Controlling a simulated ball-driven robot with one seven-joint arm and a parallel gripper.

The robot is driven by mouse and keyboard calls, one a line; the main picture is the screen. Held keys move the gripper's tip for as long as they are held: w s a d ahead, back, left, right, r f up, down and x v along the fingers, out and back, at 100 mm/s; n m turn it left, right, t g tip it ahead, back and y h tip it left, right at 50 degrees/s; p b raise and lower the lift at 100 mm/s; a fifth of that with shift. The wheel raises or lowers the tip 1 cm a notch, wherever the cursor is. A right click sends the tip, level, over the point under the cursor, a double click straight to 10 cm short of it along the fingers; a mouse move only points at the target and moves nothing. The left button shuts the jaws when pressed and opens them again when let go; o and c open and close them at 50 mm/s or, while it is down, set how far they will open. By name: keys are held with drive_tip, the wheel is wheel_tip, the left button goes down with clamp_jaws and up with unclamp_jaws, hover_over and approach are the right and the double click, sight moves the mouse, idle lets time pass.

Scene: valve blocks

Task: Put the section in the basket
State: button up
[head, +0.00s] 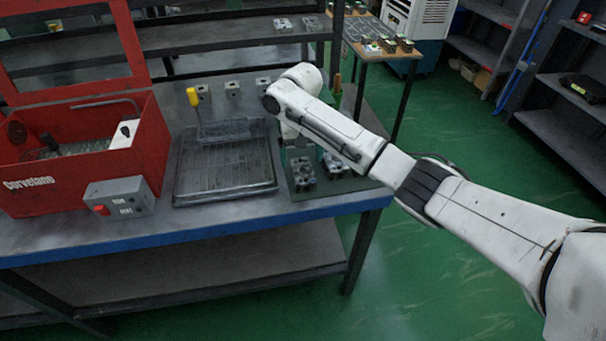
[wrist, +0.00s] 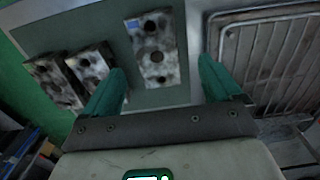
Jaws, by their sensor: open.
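A mottled grey metal valve section (wrist: 152,38) with dark round holes and a small blue patch lies on a grey-green plate in the wrist view. My gripper (wrist: 162,68) is open and empty. Its two green fingers point towards this section, one on either side of its near part in the picture; I cannot tell the remaining height. The wire basket (wrist: 284,40) is to the right in the wrist view. In the head view the dark basket (head: 225,168) with a yellow handle lies left of my gripper, which is mostly hidden behind my arm.
Two more metal blocks (wrist: 92,66) (wrist: 52,82) lie left of the section. A red washer tub (head: 150,150) with a raised lid and a grey switch box (head: 120,197) stand left of the basket. Several small blocks (head: 232,89) line the bench's back.

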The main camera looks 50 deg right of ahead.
sight(303, 169)
drive_tip(key=shift+s+d+f, duration=0.1)
drive_tip(key=shift+f, duration=1.45)
drive_tip(key=shift+s+d+f, duration=0.1)
drive_tip(key=shift+f, duration=1.4)
drive_tip(key=shift+a, duration=0.1)
drive_tip(key=c, duration=1.4)
drive_tip(key=shift+c, duration=0.8)
drive_tip(key=shift+w+r, duration=0.1)
drive_tip(key=shift+r, duration=0.05)
